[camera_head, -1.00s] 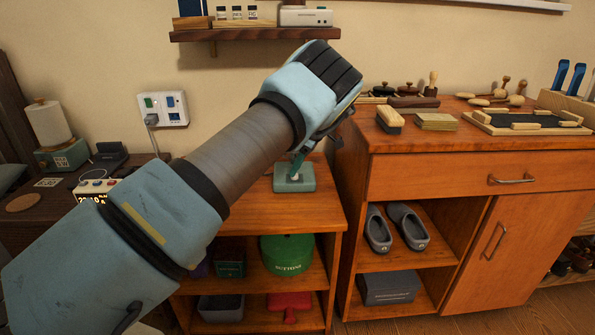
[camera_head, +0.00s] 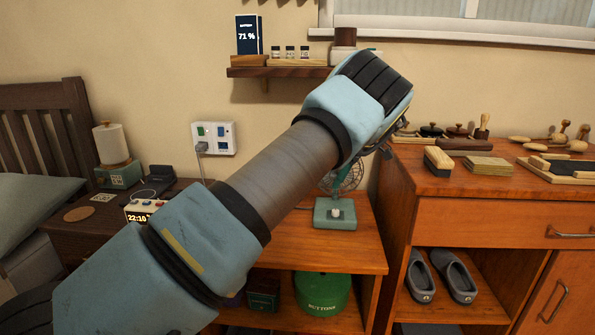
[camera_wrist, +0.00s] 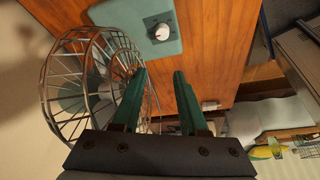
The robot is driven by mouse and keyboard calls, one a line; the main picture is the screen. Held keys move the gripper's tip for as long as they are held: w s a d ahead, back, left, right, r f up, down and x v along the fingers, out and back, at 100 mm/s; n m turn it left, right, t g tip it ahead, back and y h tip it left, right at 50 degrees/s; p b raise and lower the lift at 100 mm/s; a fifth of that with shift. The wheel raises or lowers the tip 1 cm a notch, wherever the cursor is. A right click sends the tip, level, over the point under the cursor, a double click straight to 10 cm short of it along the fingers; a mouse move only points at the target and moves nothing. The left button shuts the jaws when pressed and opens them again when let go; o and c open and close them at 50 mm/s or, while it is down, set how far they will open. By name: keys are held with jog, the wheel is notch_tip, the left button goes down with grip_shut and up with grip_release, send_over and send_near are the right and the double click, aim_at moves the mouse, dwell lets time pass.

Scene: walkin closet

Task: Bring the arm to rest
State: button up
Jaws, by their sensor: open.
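My gripper (camera_wrist: 160,98) shows in the wrist view with its two green fingers apart and nothing between them. In the head view my arm reaches up and right across the picture, and its wrist hides most of the gripper. A small fan with a green base (camera_head: 335,214) and a wire cage (camera_head: 342,177) stands on the low wooden shelf unit, beyond and below my wrist. In the wrist view the fan's cage (camera_wrist: 75,85) is close beside the left finger, and I cannot tell whether they touch. The white knob (camera_wrist: 161,31) on its base lies ahead of the fingers.
A wall shelf (camera_head: 280,72) is just left of and behind my wrist. A wooden cabinet (camera_head: 470,215) with brushes on top stands at the right. A nightstand with a clock (camera_head: 143,211) is at the left, partly behind my arm. Open air lies above the low unit's front.

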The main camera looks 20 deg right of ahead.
jog(key=w+a+r+m+g+h+p, duration=0.1)
jog(key=w+a+r+p, duration=0.2)
jog(key=a, duration=1)
jog(key=a+r+m+g+h+p, duration=0.1)
jog(key=a+r+p, duration=0.3)
jog(key=a, duration=1)
jog(key=s+a+r+m+p, duration=0.2)
jog(key=s+a+r+m, duration=0.1)
jog(key=s+a, duration=0.6)
jog(key=s+a+r+m+h+p, duration=0.1)
jog(key=s+a+r+m, duration=0.3)
jog(key=s+a, duration=0.6)
jog(key=s+p, duration=0.1)
jog(key=s, duration=0.2)
jog(key=shift+s+a+m+p, duration=0.25)
jog(key=shift+s+m+p, duration=0.05)
jog(key=shift+r, duration=0.1)
